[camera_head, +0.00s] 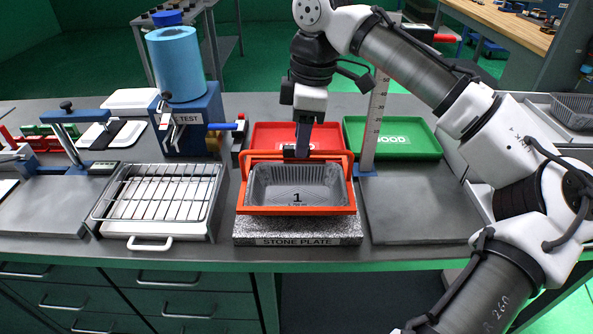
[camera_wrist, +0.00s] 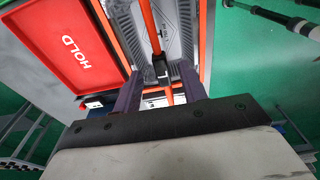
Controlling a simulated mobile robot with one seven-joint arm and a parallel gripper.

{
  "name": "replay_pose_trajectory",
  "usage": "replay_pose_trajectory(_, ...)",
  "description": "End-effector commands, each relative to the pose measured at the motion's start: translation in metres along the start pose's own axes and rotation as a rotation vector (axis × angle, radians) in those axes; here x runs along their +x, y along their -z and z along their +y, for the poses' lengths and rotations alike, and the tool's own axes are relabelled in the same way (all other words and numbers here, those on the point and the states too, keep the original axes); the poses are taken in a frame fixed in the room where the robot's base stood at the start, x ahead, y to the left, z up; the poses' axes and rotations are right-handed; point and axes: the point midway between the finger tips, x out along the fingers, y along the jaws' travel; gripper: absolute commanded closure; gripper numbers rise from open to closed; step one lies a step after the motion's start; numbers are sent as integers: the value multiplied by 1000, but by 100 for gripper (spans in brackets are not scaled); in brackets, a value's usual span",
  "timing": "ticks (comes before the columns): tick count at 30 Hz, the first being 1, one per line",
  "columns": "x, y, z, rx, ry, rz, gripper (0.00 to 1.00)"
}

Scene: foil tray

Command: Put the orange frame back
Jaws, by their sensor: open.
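The orange frame (camera_head: 258,210) sits around the grey foil tray (camera_head: 268,180), marked 1, on the stone plate (camera_head: 297,230). Its raised handle bar runs across the top, with a black grip at its middle. My gripper (camera_head: 302,150) points down at that grip. In the wrist view, the orange bar and its black grip (camera_wrist: 161,70) show between the two open fingers (camera_wrist: 160,88). I cannot tell whether either finger touches it. The foil tray's ribbed floor (camera_wrist: 178,35) shows beyond the bar.
A red HOLD tray (camera_head: 270,135) lies behind the frame and a green tray (camera_head: 400,140) is at the back right. A ruler post (camera_head: 376,120) stands close right of my gripper. A wire rack (camera_head: 160,190) is left. A bare grey plate (camera_head: 415,205) lies right.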

Motion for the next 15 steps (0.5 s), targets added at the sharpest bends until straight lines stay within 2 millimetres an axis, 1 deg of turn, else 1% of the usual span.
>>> replay_pose_trajectory(5,11,1,-1,-1,0,-1,58)
replay_pose_trajectory(12,46,5,-3,0,0,-3,58)
replay_pose_trajectory(15,55,5,-3,0,-1,-2,58)
